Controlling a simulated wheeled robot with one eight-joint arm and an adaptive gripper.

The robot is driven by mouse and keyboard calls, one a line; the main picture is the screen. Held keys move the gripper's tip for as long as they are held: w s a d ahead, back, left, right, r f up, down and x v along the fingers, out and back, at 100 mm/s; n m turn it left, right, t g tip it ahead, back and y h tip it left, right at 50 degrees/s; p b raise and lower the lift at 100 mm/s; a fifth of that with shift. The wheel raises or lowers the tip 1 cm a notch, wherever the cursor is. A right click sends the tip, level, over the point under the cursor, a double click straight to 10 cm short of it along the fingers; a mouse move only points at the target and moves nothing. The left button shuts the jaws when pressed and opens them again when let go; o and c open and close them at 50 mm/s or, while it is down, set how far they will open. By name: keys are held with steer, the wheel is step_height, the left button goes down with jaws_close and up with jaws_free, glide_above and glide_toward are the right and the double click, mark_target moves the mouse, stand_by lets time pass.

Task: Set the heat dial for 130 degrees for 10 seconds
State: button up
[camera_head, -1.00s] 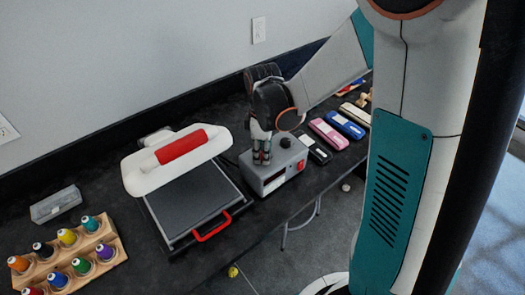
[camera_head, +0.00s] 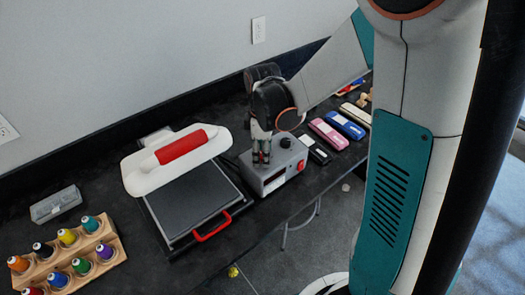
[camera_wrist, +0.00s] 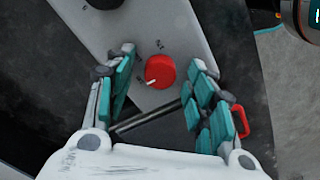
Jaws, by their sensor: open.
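The grey control box (camera_head: 258,183) stands on the dark bench with a display and red switch on its front. In the wrist view, its top panel (camera_wrist: 190,38) carries a red dial (camera_wrist: 160,71) with a white pointer toward the lower left, and a black dial (camera_wrist: 107,4) cut off at the top edge. The black dial also shows in the head view (camera_head: 286,142). My gripper (camera_head: 261,153) is open over the box, hiding the red dial there. In the wrist view, its fingers (camera_wrist: 160,62) are on either side of the red dial; contact is unclear. The dial markings are unreadable.
The heat press (camera_head: 190,195) stands left of the box, its white lid (camera_head: 135,178) raised. A spool rack (camera_head: 115,250) and clear box (camera_head: 55,204) are farther left. Pink (camera_head: 328,134) and blue (camera_head: 346,125) cases lie to the right.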

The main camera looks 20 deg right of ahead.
step_height(320, 180, up, 12)
stand_by(0.6)
steer(key=s+r+m+t, duration=0.2)
steer(key=s+m+t, duration=0.1)
steer(key=s+m, duration=0.3)
steer(key=s+r+m+t, duration=0.2)
steer(key=s+m+t, duration=0.2)
steer(key=s, duration=0.5)
steer(key=m, duration=0.2)
steer(key=shift+r+m, duration=0.25)
steer(key=shift+m, duration=0.15)
stand_by(0.6)
